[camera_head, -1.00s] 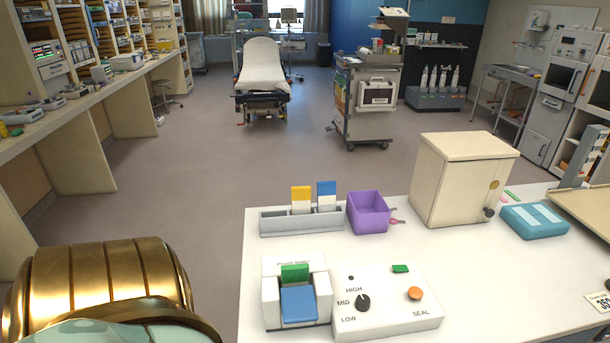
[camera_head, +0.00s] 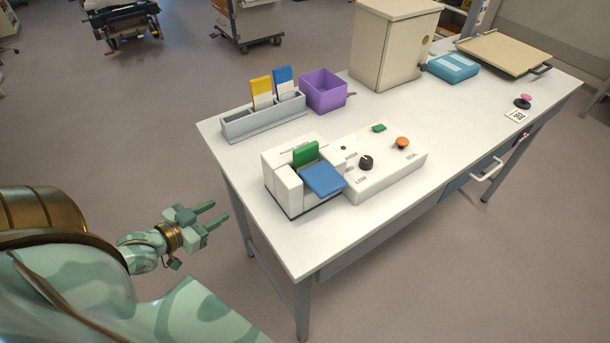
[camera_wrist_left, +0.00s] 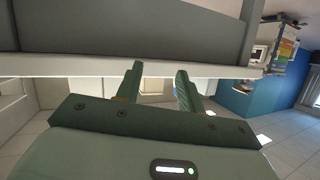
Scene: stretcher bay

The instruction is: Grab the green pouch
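The green pouch (camera_head: 306,153) stands in the slot of the white pouch sealer (camera_head: 285,187), behind the sealer's blue flap (camera_head: 323,178). Only its upper part shows; the lower part is hidden. My left gripper (camera_head: 220,212) is open and empty, off the table's left edge and to the left of the sealer, apart from it. In the left wrist view its two fingers (camera_wrist_left: 159,72) are spread with nothing between them, and the pouch is not seen. My right gripper is in neither view.
A grey rack (camera_head: 264,119) holds a yellow pouch (camera_head: 261,93) and a blue pouch (camera_head: 283,81). A purple bin (camera_head: 323,91), beige cabinet (camera_head: 391,45) and control box (camera_head: 385,160) stand on the white table (camera_head: 462,112). The table's left edge lies close to my gripper.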

